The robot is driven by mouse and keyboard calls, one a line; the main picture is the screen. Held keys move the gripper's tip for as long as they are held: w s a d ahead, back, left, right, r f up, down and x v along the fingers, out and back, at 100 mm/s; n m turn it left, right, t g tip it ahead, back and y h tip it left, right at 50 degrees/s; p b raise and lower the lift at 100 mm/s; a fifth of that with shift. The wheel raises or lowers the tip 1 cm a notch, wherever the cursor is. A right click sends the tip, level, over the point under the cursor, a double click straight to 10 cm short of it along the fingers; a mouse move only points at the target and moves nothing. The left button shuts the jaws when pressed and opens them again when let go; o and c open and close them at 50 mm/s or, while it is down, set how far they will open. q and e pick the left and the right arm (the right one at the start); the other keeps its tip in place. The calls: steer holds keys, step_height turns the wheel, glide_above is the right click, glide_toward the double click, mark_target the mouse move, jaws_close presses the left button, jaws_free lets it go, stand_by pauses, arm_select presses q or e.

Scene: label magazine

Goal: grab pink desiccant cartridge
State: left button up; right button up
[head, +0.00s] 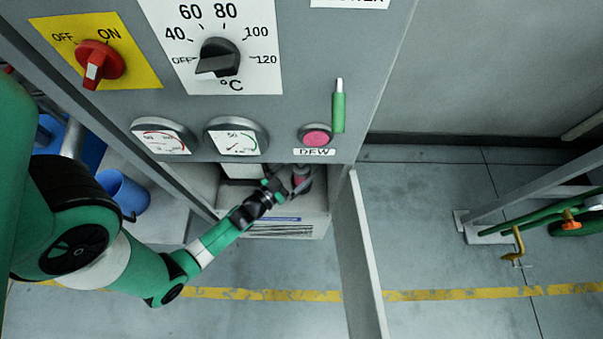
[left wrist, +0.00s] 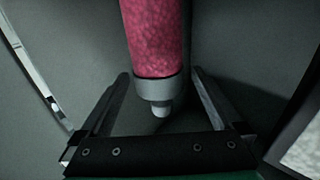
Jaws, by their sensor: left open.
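The pink desiccant cartridge (left wrist: 152,38) hangs upright in the left wrist view, with a grey collar and a small pale nozzle at its lower end. Its top is cut off by the picture edge. In the head view it is small and partly hidden at the open lower bay of the cabinet (head: 302,174). My left gripper (left wrist: 160,74) is open, its two fingers on either side of the cartridge's lower end, with gaps visible at both sides. In the head view my left gripper (head: 287,187) reaches into the bay. My right gripper is not in view.
The cabinet front carries a red switch (head: 100,65), a black temperature knob (head: 218,58), two gauges and a pink DEW window (head: 316,136). An open door (head: 360,265) stands right of the bay. A blue bucket (head: 124,192) is at left.

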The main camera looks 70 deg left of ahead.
arm_select(q)
steer(key=shift+w+a, duration=0.15)
steer(key=shift+w, duration=0.2)
steer(key=shift+s, duration=0.1)
steer(key=shift+c, duration=1)
jaws_close()
